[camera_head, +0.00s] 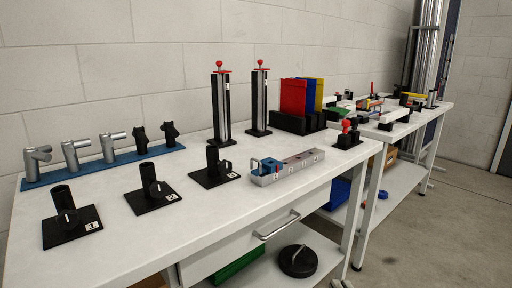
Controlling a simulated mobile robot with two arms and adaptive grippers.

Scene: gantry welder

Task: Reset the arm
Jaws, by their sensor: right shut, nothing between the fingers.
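Neither of my grippers shows in the head view, and I see no part of my arms. How the arms are posed cannot be told from this picture. The near white workbench (120,222) fills the middle and left of the view.
On the bench stand a blue rack (100,168) of grey and black fittings, several black stands (153,190), two red-topped posts (220,105), coloured plates (293,97) and a numbered metal block (288,168). A black disc (298,262) lies below. A second bench (410,122) stands right; grey floor (455,210) is clear.

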